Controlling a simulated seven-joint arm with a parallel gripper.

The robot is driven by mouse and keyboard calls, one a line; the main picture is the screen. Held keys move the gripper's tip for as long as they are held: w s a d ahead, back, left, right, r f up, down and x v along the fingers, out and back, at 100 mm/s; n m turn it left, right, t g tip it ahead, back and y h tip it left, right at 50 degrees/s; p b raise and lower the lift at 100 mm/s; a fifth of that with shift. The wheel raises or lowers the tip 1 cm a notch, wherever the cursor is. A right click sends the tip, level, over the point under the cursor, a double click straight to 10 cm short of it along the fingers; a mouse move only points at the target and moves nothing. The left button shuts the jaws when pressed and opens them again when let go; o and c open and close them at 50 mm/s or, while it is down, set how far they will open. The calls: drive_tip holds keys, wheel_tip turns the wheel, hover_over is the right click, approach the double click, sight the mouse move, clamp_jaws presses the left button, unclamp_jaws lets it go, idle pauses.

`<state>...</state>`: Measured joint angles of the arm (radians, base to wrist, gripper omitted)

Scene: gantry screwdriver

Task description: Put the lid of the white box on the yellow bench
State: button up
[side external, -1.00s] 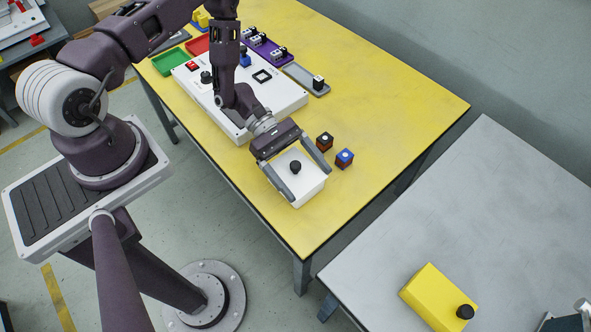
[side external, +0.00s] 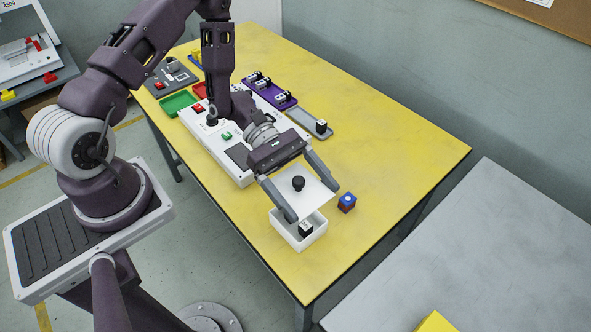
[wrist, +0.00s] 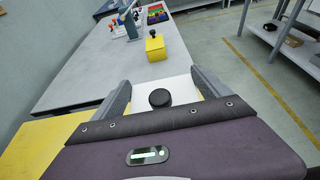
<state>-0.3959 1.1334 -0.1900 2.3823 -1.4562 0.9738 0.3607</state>
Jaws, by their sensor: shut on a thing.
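The lid (side external: 317,193) is a flat white plate with a round black knob. My gripper (side external: 311,200) is shut on the lid, with one finger along each of two opposite edges. The white box (side external: 311,242) stands open on the yellow bench (side external: 400,155), below the lid. The lid is raised and tilted over the box, covering part of its opening from this side. A black-and-white cube (side external: 305,229) lies inside the box. In the wrist view the lid (wrist: 180,86) is between the fingers with its black knob (wrist: 159,98) towards me.
A blue-and-red cube (side external: 347,203) stands on the bench right of the box. A white panel (side external: 240,176), a purple tray (side external: 262,91) and a grey tray (side external: 299,117) lie behind. A grey table (side external: 480,250) is at the right. The bench's right part is clear.

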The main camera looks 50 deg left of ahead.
drive_tip(key=w+a+f+n+t+y, duration=0.1)
drive_tip(key=w+f+n+t, duration=0.15)
drive_tip(key=w, duration=0.55)
drive_tip(key=w+f+n+t, duration=0.2)
drive_tip(key=w+t, duration=0.1)
drive_tip(key=w, duration=0.4)
drive_tip(key=n+t+y, duration=0.3)
drive_tip(key=n+t, duration=0.1)
drive_tip(key=n, duration=0.1)
hover_over(376, 168)
drive_tip(key=shift+m, duration=0.25)
wheel_tip(376, 168, down, 10)
drive_tip(key=shift+r, duration=0.2)
drive_tip(key=shift+f, duration=0.15)
drive_tip(key=o, duration=1.2)
